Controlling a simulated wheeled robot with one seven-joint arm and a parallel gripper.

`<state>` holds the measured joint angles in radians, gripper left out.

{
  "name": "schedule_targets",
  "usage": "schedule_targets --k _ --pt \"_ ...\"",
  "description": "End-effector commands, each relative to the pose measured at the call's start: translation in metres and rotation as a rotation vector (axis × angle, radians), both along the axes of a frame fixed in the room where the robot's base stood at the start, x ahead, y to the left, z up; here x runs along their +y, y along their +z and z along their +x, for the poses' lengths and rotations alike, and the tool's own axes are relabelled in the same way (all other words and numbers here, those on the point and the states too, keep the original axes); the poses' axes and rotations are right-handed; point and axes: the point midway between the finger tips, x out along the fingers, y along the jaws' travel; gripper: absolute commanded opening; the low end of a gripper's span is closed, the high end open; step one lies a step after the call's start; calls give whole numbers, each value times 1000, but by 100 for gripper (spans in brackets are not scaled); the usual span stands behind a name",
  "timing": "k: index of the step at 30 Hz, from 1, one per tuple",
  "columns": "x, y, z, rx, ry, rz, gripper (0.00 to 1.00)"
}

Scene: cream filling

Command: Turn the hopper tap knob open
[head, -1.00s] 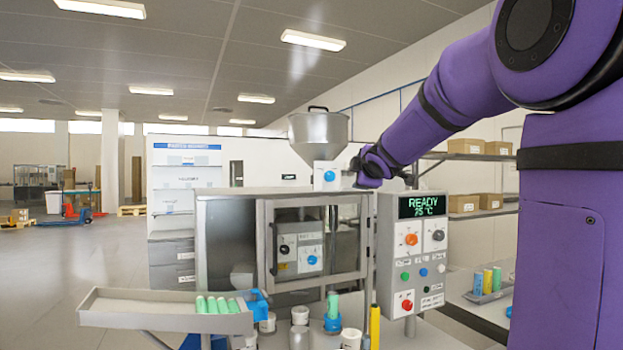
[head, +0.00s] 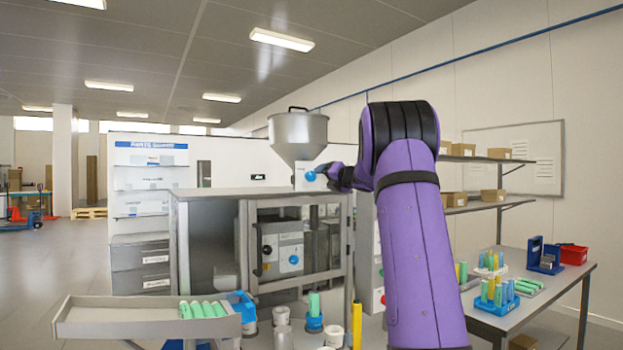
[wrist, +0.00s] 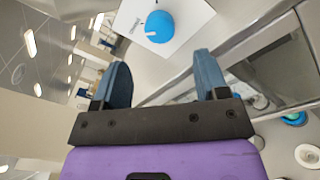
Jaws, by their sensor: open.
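The hopper tap knob is a round blue knob (head: 310,176) on a white plate (head: 304,184) below the steel hopper (head: 298,135). In the wrist view the blue knob (wrist: 159,26) has a white pointer mark and lies just beyond my fingertips, near the top. My gripper (wrist: 160,75) is open and empty, with one blue finger on each side and a gap between knob and fingers. In the head view my gripper (head: 330,172) is small and partly hidden by my purple arm, close to the right of the knob.
A glass-fronted machine cabinet (head: 295,240) stands under the hopper, its frame close to my right finger in the wrist view. A tray (head: 90,328) with green tubes is at lower left. A side table (head: 540,290) with tube racks stands at right.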

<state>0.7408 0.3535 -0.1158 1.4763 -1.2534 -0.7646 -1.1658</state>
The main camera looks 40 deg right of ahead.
Motion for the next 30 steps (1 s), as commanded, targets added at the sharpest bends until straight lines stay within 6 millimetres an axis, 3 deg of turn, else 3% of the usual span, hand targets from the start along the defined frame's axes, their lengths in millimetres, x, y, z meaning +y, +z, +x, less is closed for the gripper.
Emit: schedule_targets --k 6,12,26,30 --pt "-5 0 40 -1 1 1 67" --pt "-8 0 65 0 0 2 67" --pt "-9 1 75 -2 0 3 67" --pt "-9 1 75 -1 -1 3 35"
